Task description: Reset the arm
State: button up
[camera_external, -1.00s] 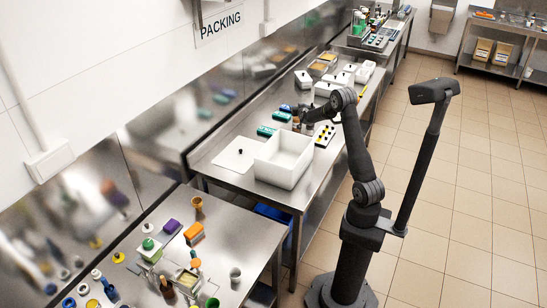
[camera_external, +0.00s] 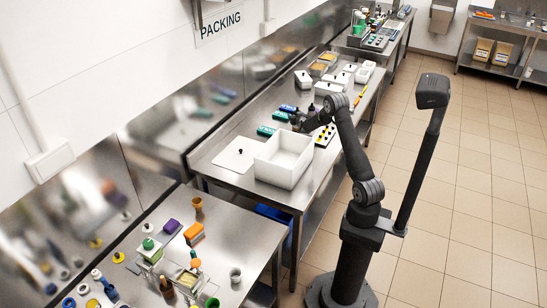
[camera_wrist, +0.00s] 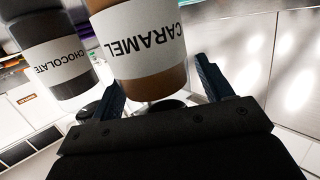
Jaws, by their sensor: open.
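My gripper (camera_wrist: 158,78) is open, with its two dark fingers spread on either side of the caramel container (camera_wrist: 150,45). That container has a brown body and a white CARAMEL label, upside down in the wrist view. I cannot tell whether either finger touches it. A dark container labelled CHOCOLATE (camera_wrist: 52,55) stands beside it to the left, outside the fingers. In the external view my gripper (camera_external: 299,122) is low over the middle of the long steel table (camera_external: 228,177), behind the white bin, and small dark containers show around it.
An open white bin (camera_external: 284,165) and a flat white lid (camera_external: 233,155) are in front of my gripper. Teal packs (camera_external: 266,131) lie to the left. White tubs (camera_external: 340,80) stand farther back.

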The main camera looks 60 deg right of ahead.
aim_at(297, 110)
jog(key=shift+r, duration=2)
